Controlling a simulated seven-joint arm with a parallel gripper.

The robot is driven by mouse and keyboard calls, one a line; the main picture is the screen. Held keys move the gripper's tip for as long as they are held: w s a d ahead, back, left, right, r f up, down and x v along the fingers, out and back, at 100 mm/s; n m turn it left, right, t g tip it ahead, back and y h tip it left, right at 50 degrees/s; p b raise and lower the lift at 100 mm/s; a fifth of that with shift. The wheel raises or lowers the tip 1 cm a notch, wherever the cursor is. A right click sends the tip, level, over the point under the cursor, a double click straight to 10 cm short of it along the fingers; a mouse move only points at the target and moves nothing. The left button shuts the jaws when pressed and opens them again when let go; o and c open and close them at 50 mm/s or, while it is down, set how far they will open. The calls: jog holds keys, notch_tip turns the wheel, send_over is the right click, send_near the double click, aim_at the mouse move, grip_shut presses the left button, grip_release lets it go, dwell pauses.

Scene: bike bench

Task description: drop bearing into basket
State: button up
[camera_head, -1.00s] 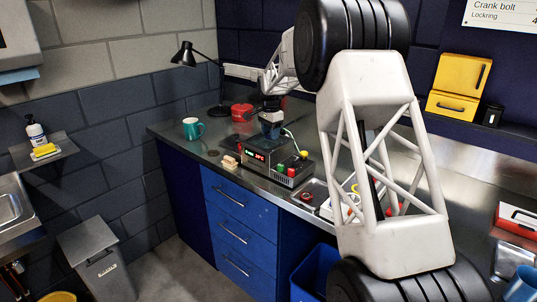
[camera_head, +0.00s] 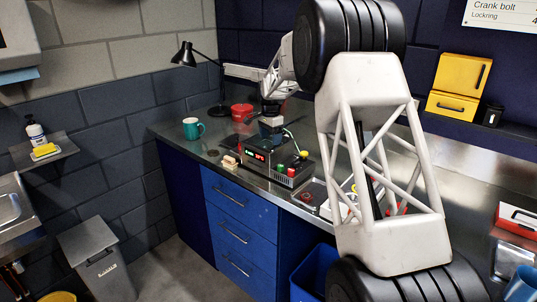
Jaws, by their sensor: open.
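My gripper (camera_head: 269,137) points down at the back of a small dark bench unit (camera_head: 276,165) with a red lit display and coloured buttons. The fingers are small and dark here; they are open, and I cannot make out anything between them. I cannot pick out the bearing. No basket shows clearly; the top of the unit under my gripper is partly hidden by the gripper itself.
A teal mug (camera_head: 193,129), a red container (camera_head: 242,112) and a black lamp (camera_head: 185,54) stand left of the unit. A small light block (camera_head: 230,161) lies near the front edge. A blue bin (camera_head: 313,270) is below the bench.

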notch_tip(320, 180, up, 8)
dwell(0.8)
jog(key=shift+f, duration=0.1)
dwell(0.3)
jog(key=s+d+r+n, duration=0.2)
jog(key=s+r, duration=0.2)
jog(key=s, duration=0.7)
jog(key=s+d+r+n+t, duration=0.1)
jog(key=s+d+r+n, duration=0.15)
jog(key=s, duration=0.85)
jog(key=s+d+r+n, duration=0.15)
jog(key=s+r, duration=0.25)
jog(key=s, duration=0.8)
jog(key=s+d+f+n, duration=0.1)
jog(key=s+f, duration=0.2)
jog(key=s, duration=0.8)
jog(key=s+d+f+n+t, duration=0.1)
jog(key=s+f+n, duration=0.1)
jog(key=s, duration=0.9)
jog(key=s+f+n, duration=0.2)
jog(key=s+f, duration=0.2)
jog(key=s, duration=0.7)
jog(key=shift+d+f+t, duration=0.25)
jog(key=shift+d+t, duration=0.05)
jog(key=shift+d, duration=0.1)
